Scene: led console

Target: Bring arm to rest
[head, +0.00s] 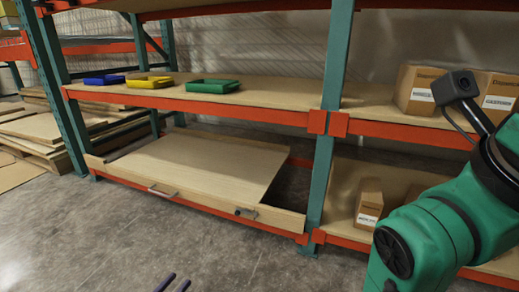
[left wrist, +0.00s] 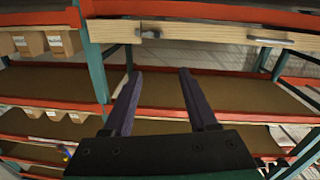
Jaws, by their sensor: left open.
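My left gripper (head: 172,284) shows at the bottom edge of the head view as two dark purple fingertips, apart, over the bare concrete floor. In the left wrist view my left gripper (left wrist: 158,73) has its two fingers spread with nothing between them. My green right arm (head: 430,235) is raised at the right side of the head view, in front of the right shelf bay. Its gripper is not seen.
A wooden drawer (head: 190,165) with two front handles sits low in the rack. Blue (head: 104,80), yellow (head: 149,82) and green (head: 214,86) trays lie on the shelf above. Cardboard boxes (head: 417,88) stand at the right. The concrete floor (head: 110,235) in front is clear.

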